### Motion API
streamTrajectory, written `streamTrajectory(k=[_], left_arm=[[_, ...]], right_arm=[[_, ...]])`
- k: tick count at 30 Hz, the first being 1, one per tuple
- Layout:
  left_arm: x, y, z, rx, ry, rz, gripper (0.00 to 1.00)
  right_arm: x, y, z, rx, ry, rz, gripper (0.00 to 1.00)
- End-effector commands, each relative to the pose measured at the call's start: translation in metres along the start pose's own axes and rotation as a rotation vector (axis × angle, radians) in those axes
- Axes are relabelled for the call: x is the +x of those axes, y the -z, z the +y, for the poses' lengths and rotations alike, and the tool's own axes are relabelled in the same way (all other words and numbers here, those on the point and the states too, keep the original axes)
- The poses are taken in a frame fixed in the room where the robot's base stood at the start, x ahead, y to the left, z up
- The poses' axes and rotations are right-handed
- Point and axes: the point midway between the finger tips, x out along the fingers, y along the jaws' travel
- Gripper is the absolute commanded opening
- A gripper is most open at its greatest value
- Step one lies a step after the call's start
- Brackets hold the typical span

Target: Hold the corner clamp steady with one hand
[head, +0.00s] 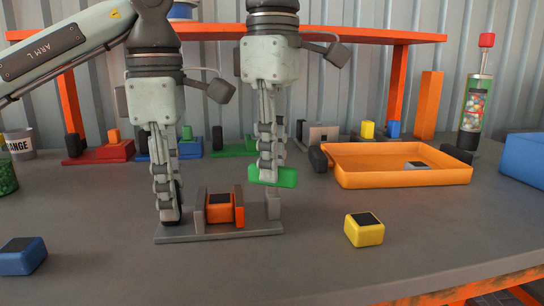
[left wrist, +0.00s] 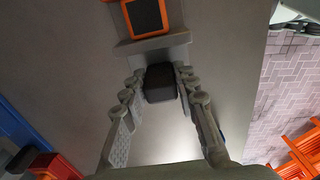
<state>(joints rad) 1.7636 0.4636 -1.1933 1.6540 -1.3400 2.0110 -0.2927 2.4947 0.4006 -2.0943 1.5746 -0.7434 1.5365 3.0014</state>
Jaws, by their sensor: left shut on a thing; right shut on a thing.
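The grey corner clamp (head: 220,234) lies on the table, with an orange block (head: 220,208) with a dark top between its upright jaws. My left gripper (head: 170,214) points down at the clamp's left end. In the left wrist view its fingers (left wrist: 160,84) are shut on the clamp's black knob (left wrist: 161,83), and the orange block (left wrist: 146,17) shows beyond. My right gripper (head: 271,172) is shut on a green bar (head: 272,178), held above the clamp's right end. In the head view the knob is mostly hidden by my left fingers.
A yellow block (head: 364,230) sits right of the clamp, a blue block (head: 22,256) at front left. An orange tray (head: 400,178) stands behind right. Coloured fixtures, including a red one (head: 98,151), line the back under an orange shelf (head: 400,36). The front middle is clear.

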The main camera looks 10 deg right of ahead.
Motion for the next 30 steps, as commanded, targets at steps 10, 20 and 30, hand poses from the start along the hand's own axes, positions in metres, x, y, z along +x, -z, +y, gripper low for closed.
streamTrajectory(k=[10, 20, 30], left_arm=[[0.0, -0.002, 0.0, 0.002, -0.001, -0.006, 0.0], [0.0, -0.001, 0.0, 0.001, -0.001, -0.004, 0.0], [0.0, 0.0, 0.0, 0.0, 0.0, -0.002, 0.0]], right_arm=[[0.0, 0.001, 0.0, -0.001, 0.0, 0.002, 0.29], [-0.001, 0.0, 0.001, -0.001, -0.001, 0.001, 0.36], [-0.048, 0.001, 0.001, 0.0, -0.005, 0.005, 0.36]])
